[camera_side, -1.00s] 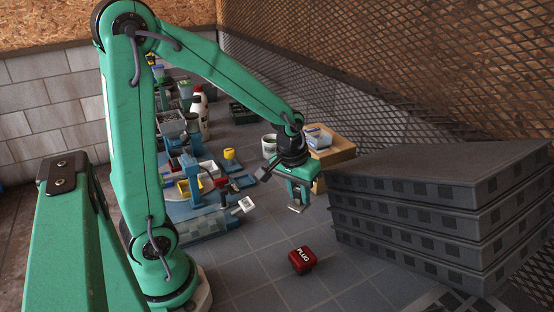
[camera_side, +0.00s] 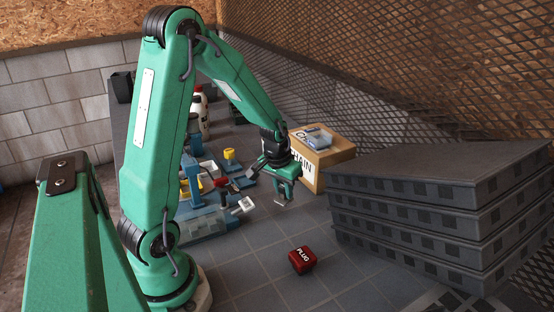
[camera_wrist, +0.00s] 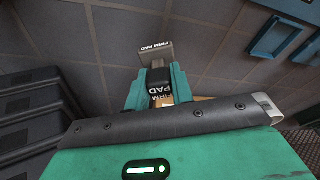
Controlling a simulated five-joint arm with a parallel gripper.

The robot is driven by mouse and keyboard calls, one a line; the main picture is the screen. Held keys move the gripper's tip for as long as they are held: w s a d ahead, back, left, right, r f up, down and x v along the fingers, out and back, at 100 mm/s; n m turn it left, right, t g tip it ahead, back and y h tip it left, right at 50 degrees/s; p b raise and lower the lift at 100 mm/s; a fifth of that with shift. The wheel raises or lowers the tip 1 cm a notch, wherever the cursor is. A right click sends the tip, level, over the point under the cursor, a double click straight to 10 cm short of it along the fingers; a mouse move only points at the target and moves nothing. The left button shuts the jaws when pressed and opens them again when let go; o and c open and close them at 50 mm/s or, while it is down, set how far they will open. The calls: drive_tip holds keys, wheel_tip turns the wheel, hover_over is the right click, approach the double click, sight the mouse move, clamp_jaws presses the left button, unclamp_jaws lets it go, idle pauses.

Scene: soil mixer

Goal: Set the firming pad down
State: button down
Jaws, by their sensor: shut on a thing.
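My gripper (camera_side: 281,197) hangs above the grey tiled floor, in front of the cardboard box in the side view. In the wrist view my gripper (camera_wrist: 158,88) is shut on the firming pad (camera_wrist: 156,50), a grey block lettered "FIRM PAD" that sticks out past the fingertips. More of the lettering shows between the green jaws. In the side view the pad (camera_side: 281,204) is a small pale shape below the jaws. It appears to be off the floor, though the gap is hard to judge.
A red block marked "PLUG" (camera_side: 302,260) lies on the tiles in front. Stacked grey trays (camera_side: 430,215) stand at right. A cardboard box (camera_side: 331,158) stands behind my gripper. A blue machine (camera_side: 207,215) with a white paddle is at left. Tiles between are clear.

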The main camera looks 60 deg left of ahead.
sight(282, 193)
drive_tip(key=shift+s+x, duration=0.2)
drive_tip(key=shift+x, duration=0.75)
drive_tip(key=shift+s+x, duration=0.15)
drive_tip(key=shift+x, duration=0.8)
drive_tip(key=shift+d+f, duration=0.2)
drive_tip(key=shift+f, duration=0.05)
drive_tip(key=c, duration=1.2)
unclamp_jaws()
drive_tip(key=shift+r, duration=0.15)
drive_tip(key=v, duration=1.2)
